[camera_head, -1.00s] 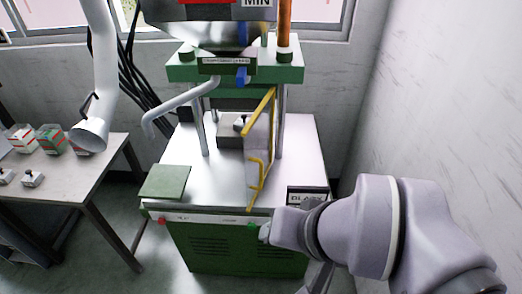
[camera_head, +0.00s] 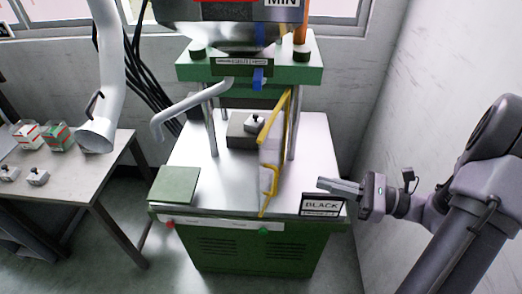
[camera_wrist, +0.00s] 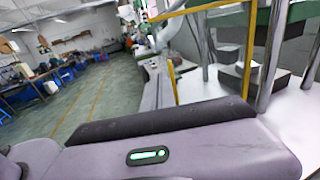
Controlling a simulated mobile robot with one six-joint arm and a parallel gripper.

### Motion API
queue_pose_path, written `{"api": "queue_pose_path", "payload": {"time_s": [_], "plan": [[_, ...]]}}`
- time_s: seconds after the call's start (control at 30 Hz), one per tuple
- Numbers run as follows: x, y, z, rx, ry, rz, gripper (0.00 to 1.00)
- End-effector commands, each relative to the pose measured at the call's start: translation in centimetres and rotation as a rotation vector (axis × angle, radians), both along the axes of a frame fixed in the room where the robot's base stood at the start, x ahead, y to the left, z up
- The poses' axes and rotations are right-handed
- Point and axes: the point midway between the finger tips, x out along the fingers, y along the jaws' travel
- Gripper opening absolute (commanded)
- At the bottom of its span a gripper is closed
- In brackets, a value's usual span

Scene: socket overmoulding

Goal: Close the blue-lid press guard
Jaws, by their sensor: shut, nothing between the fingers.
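The press guard (camera_head: 270,160) is a clear panel in a yellow frame. It stands edge-on at the front of the press, swung out toward the camera over the white table top. Its yellow frame also shows in the wrist view (camera_wrist: 247,50). A blue part (camera_head: 258,78) sits on the press's green crosspiece. My gripper (camera_head: 321,184) is shut and empty, right of the guard and apart from it, above the table's right edge near the BLACK sign. The wrist view does not show the fingertips clearly.
Steel posts (camera_head: 293,125) stand behind the guard. A grey block with a small metal part (camera_head: 254,122) lies between them. The BLACK sign (camera_head: 321,204) is at the front right corner. A green plate (camera_head: 175,185) lies front left. The wall is close on the right.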

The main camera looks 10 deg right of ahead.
Motion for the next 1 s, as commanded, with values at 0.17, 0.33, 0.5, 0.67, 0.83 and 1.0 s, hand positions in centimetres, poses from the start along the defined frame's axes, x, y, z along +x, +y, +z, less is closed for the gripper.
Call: {"api": "queue_pose_path", "payload": {"time_s": [0.17, 0.33, 0.5, 0.67, 0.83, 1.0], "plan": [[1.3, 1.9, -0.3, 0.005, 0.0, 0.0, 0.0], [3.5, 5.1, -0.3, 0.004, 0.0, 0.002, 0.0], [5.5, 8.2, -0.3, 0.003, 0.001, 0.003, 0.0], [7.0, 10.3, -0.2, 0.003, 0.001, 0.003, 0.0], [7.7, 11.4, -0.1, 0.003, 0.001, 0.001, 0.0], [7.8, 11.5, 0.0, 0.003, 0.001, 0.0, 0.0]]}}
